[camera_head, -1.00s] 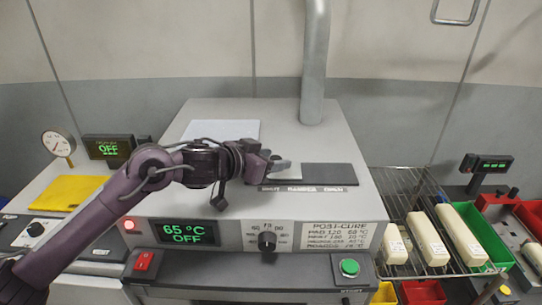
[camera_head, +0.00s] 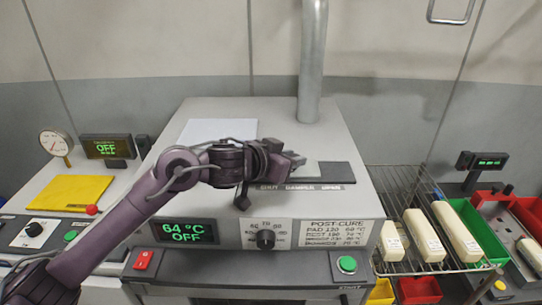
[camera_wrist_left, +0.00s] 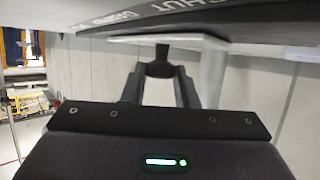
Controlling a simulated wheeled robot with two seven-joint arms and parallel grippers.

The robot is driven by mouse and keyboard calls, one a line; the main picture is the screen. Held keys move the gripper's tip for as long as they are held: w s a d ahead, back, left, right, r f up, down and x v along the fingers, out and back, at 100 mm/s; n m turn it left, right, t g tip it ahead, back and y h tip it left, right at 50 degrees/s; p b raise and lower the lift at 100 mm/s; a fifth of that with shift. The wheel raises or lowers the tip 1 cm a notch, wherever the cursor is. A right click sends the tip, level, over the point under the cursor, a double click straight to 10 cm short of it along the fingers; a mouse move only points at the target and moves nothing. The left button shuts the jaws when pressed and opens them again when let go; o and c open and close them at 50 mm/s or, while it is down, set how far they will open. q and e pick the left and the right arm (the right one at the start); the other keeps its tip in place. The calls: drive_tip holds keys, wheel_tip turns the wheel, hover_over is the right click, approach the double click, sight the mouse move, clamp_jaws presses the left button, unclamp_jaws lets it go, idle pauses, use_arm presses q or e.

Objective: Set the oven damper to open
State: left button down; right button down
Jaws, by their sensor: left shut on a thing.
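The oven (camera_head: 225,252) stands in the middle, with a slide damper on its top. A pale damper plate (camera_head: 306,170) partly covers a dark strip (camera_head: 338,173), whose bare part lies to the right toward the OPEN end. The SHUT, DAMPER, OPEN label (camera_head: 300,187) runs along the front. My left gripper (camera_head: 296,162) is shut on the damper's handle at the left part of the pale plate, between the label's ends. In the left wrist view the dark handle (camera_wrist_left: 160,66) sits between the fingers (camera_wrist_left: 160,90). My right gripper is out of view.
A grey pipe (camera_head: 312,65) rises behind the damper. A white sheet (camera_head: 218,130) lies on the oven top. The front has a display, a dial (camera_head: 265,239) and a green button (camera_head: 346,265). A wire rack (camera_head: 396,180) with pale blocks stands right.

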sight(314, 171)
use_arm(q)
drive_tip(key=d, duration=0.5)
drive_tip(key=shift+d, duration=0.25)
drive_tip(key=shift+a, duration=0.1)
drive_tip(key=c, duration=1.5)
unclamp_jaws()
drive_tip(key=shift+c, duration=0.2)
drive_tip(key=o, duration=0.4)
drive_tip(key=shift+d, duration=0.3)
drive_tip(key=shift+a, duration=0.15)
